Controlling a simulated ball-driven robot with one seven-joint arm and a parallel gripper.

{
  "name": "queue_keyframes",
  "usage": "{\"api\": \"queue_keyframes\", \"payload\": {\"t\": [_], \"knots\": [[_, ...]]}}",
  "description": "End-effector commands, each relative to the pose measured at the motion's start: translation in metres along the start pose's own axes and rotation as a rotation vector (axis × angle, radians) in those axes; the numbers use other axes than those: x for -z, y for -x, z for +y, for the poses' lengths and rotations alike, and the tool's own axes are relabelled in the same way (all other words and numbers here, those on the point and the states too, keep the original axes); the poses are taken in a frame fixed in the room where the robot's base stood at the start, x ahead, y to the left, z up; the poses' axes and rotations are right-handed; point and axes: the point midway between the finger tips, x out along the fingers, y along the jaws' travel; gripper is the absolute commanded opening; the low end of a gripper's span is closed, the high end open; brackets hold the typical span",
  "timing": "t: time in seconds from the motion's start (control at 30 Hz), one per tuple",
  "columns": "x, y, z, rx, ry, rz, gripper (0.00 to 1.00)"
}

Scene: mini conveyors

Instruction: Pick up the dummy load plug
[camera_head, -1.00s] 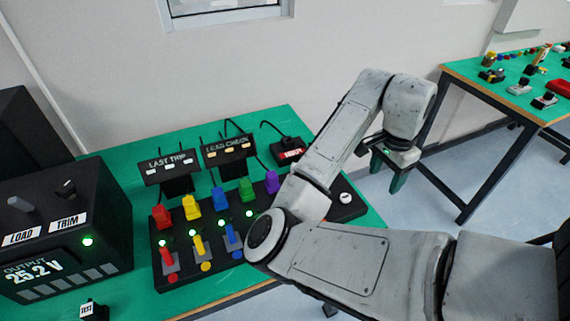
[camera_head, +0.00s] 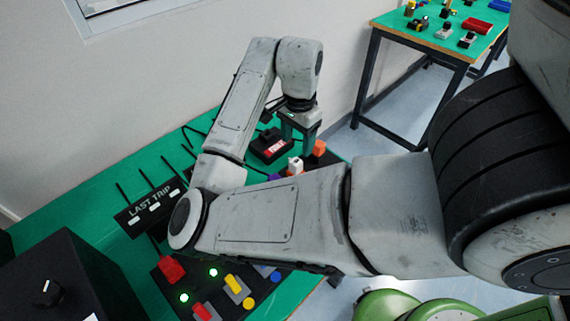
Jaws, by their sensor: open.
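My gripper (camera_head: 298,140) is open and points down at the far right end of the black switch board (camera_head: 153,278). Its fingers are just above or beside a white piece (camera_head: 295,165) and an orange piece (camera_head: 319,148); I cannot tell whether they touch. A small black box with a red label (camera_head: 270,147) sits left of the fingers. No piece is readably marked as the dummy load plug, so I cannot tell which one it is. My arm hides the middle of the board.
A red block (camera_head: 171,269), a red lever (camera_head: 205,311) and a yellow lever (camera_head: 233,284) are on the board's near end. A LAST TRIP sign (camera_head: 151,208) and cables stand behind. A black console (camera_head: 65,281) is at left. Another table (camera_head: 390,22) is at upper right.

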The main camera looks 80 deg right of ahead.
Motion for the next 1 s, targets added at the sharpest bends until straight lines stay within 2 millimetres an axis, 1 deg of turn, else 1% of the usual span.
{"api": "queue_keyframes", "payload": {"t": [0.03,0.2,0.47,0.7,0.8,1.0], "knots": [[0.000,-0.011,0.001,-0.004,0.001,0.002,0.62],[-0.001,-0.033,0.000,-0.002,0.002,-0.001,0.62],[-0.002,-0.051,-0.001,-0.002,0.002,-0.001,0.62],[-0.004,-0.084,-0.001,-0.002,0.002,-0.002,0.62],[-0.004,-0.092,-0.001,-0.002,0.001,-0.001,0.62],[-0.004,-0.094,-0.002,-0.001,0.001,-0.001,0.62]]}}
